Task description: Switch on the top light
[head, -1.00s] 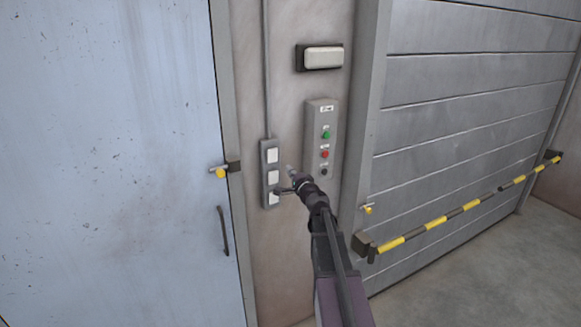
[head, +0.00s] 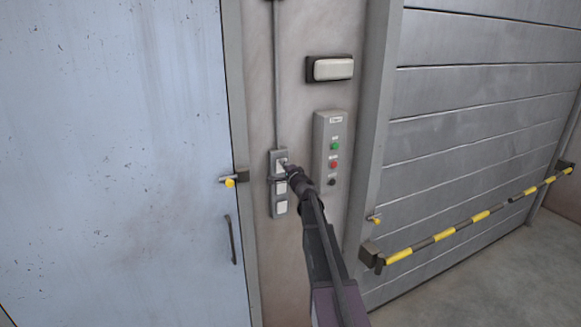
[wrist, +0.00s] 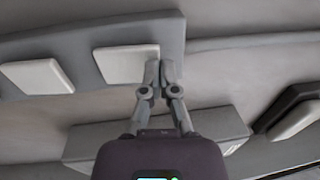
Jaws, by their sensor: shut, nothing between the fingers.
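A grey switch plate (head: 273,200) with three white rocker switches in a column is on the wall beside the blue door. The top switch (wrist: 122,63) is the rightmost one in the wrist view; the middle switch (wrist: 37,77) lies left of it. The bottom switch (head: 281,208) is clear of my gripper in the head view. My gripper (head: 285,167) is shut and empty, its fingertips at the top switch. In the wrist view the fingertips (wrist: 160,66) overlap the outer end of that switch; I cannot tell whether they touch it.
A grey control box (head: 333,122) with green, red and black buttons is just right of my gripper. A white wall lamp (head: 333,69) is above it. The blue door (head: 120,160) is left, a grey shutter (head: 480,120) right, with a yellow-black bar (head: 440,235) across it.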

